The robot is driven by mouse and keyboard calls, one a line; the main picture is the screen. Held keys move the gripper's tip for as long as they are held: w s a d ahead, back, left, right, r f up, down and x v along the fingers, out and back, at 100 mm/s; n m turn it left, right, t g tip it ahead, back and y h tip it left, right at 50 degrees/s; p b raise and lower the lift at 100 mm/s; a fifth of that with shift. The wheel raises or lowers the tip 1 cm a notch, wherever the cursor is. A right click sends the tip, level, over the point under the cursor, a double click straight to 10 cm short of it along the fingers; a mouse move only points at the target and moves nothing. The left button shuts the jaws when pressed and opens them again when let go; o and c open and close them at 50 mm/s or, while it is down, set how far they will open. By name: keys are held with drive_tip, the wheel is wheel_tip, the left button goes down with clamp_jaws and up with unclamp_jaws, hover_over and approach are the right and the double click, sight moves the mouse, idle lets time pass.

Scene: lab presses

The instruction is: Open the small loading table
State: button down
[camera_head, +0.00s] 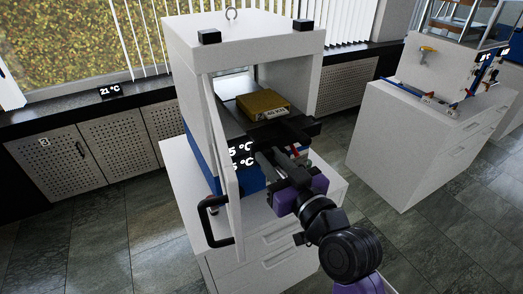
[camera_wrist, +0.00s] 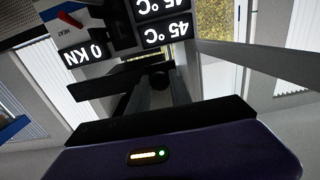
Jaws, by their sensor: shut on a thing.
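The white press (camera_head: 186,75) stands on a white cabinet, with its door (camera_head: 222,150) swung open toward the front left. The small loading table (camera_head: 233,123) is a dark flat plate in the press opening, with a gold block above it. My gripper (camera_head: 275,153) is at the front of the press, just below the table's front edge. The exact contact is dark and partly hidden.
The gold block (camera_head: 262,104) carries a label. The door's black handle (camera_head: 206,222) sticks out to the left of my arm. Display panels (camera_wrist: 165,32) reading 45 °C and 0 kN show in the wrist view.

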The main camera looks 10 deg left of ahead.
drive_tip(key=shift+v, duration=1.45)
drive_tip(key=shift+d+f, duration=0.1)
drive_tip(key=c, duration=1.2)
unclamp_jaws()
drive_tip(key=shift+s, duration=0.1)
drive_tip(key=shift+b+v, duration=1.15)
drive_tip(key=shift+v, duration=2.75)
